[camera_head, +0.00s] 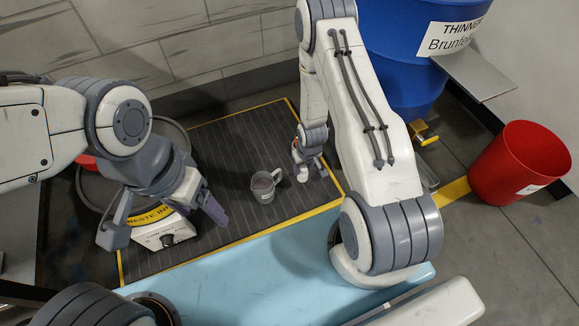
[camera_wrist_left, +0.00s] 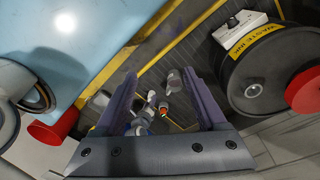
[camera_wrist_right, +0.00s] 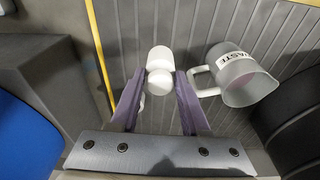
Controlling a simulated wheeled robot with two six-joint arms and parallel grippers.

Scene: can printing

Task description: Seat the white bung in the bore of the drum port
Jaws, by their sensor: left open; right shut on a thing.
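The white bung (camera_wrist_right: 159,60) is held between the fingers of my right gripper (camera_wrist_right: 160,84) in the right wrist view. In the head view the bung (camera_head: 302,177) shows small beneath my right gripper (camera_head: 309,163), above the dark ribbed mat. My left gripper (camera_head: 163,224) is open and empty, in front of the black drum (camera_head: 176,131) and covering part of its lid. In the left wrist view the drum (camera_wrist_left: 236,76) is at the right, with a small round grey fitting (camera_wrist_left: 253,91) on its lid, probably the port. Its bore is too small to make out. The bung is away from the drum.
A grey jug (camera_head: 264,187) labelled WASTE stands on the mat (camera_head: 235,140), between my grippers. A white box (camera_head: 164,233) with a knob is at the drum. A light-blue surface (camera_head: 275,275) lies in front. A red bin (camera_head: 518,165) and blue drum (camera_head: 402,65) are at right.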

